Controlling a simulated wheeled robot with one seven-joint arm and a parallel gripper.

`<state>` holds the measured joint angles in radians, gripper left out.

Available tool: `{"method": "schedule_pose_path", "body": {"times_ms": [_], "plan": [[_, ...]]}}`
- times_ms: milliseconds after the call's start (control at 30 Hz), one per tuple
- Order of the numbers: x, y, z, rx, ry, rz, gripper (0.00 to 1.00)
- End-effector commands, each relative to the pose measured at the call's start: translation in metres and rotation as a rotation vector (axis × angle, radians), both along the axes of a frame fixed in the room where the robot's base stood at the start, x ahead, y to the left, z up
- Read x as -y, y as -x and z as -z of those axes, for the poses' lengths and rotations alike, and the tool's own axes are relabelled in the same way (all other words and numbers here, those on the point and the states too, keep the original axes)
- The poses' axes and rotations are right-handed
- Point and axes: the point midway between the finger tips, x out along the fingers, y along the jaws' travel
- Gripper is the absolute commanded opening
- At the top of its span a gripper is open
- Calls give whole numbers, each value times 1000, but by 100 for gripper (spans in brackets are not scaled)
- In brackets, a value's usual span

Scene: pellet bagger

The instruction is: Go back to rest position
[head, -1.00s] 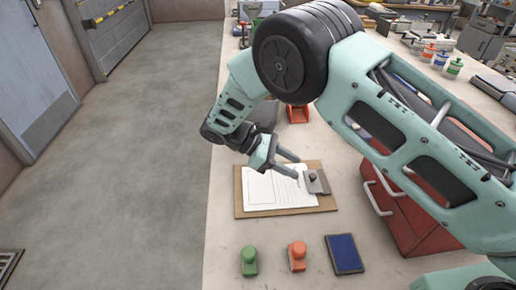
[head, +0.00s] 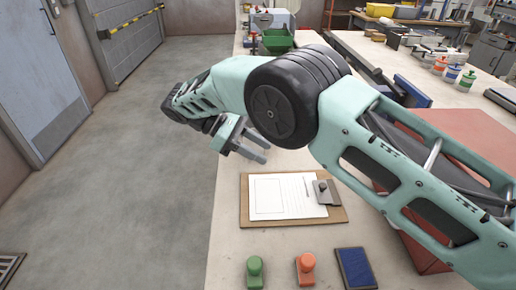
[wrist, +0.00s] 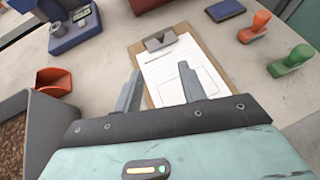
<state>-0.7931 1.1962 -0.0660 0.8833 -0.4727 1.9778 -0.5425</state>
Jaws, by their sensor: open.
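My gripper (head: 252,146) is raised above the left edge of the bench, behind the clipboard in the head view. Its two fingers (wrist: 160,88) are apart with nothing between them. The clipboard (head: 330,214) lies flat on the bench with a white paper (head: 283,196) and a dark clip at its right end. In the wrist view the clipboard (wrist: 200,45) shows beyond the fingertips, which overlap its near part in the picture. My arm crosses the right half of the head view and hides part of the bench.
A green stamp (head: 255,271), an orange stamp (head: 305,268) and a blue pad (head: 355,268) lie at the front of the bench. A red box (head: 465,140) is partly behind my arm. A red scoop (wrist: 53,80) and a blue device (wrist: 75,22) show in the wrist view. Open floor lies left.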

Motion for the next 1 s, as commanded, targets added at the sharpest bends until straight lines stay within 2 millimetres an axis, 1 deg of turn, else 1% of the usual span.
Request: {"method": "schedule_pose_path", "body": {"times_ms": [267,367,467,567,667,767,867,900,967,1000], "plan": [[1,0,-1,1,-8,3,41],[6,2,-8,7,-54,16,41],[13,10,-19,23,-150,42,41],[21,27,-33,49,-278,83,41],[28,52,-47,86,-404,132,41],[35,81,-60,131,-519,188,41],[43,114,-71,183,-623,251,41],[46,128,-75,207,-661,277,41],[53,150,-80,244,-714,318,41],[57,165,-82,272,-748,344,41]]}}
